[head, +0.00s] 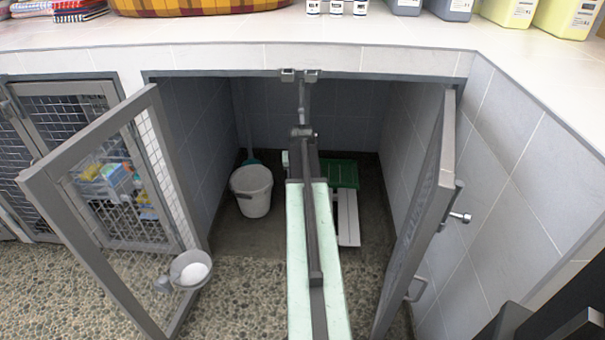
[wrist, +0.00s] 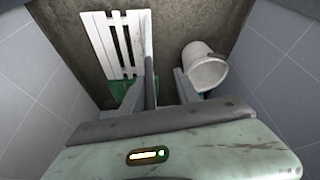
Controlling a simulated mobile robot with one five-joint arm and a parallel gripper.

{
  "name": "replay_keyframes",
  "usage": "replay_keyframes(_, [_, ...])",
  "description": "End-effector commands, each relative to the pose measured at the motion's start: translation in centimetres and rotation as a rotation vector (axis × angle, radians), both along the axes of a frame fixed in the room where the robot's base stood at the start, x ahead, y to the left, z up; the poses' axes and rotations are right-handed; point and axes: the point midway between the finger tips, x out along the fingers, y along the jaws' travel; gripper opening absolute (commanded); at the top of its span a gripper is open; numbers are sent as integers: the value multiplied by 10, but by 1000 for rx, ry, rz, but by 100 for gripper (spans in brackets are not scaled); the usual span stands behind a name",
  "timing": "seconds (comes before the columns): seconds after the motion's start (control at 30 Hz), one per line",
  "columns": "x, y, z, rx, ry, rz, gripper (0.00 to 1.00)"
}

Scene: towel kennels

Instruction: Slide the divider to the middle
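I cannot pick out the divider with certainty. A thin grey upright piece (wrist: 148,45), seen nearly edge-on beside the white slatted board in the wrist view, may be it. In the head view my arm covers the middle of the kennel, so any panel there is hidden.
A white bucket (head: 252,190) stands left inside the kennel. A white slatted board (head: 347,218) and a green tray or mat (head: 340,172) lie on the right. The open left door (head: 45,205) and right door (head: 425,190) flank the opening. A bowl (head: 190,270) is on the left door.

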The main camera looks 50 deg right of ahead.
Motion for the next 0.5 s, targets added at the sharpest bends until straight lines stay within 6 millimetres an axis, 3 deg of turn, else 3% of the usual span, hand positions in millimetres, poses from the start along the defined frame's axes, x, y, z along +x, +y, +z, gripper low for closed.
replay_keyframes(0.33, [-8,-8,2,-3,1,-14,33])
replay_keyframes(0.5, [-13,-4,20,-4,1,-15,33])
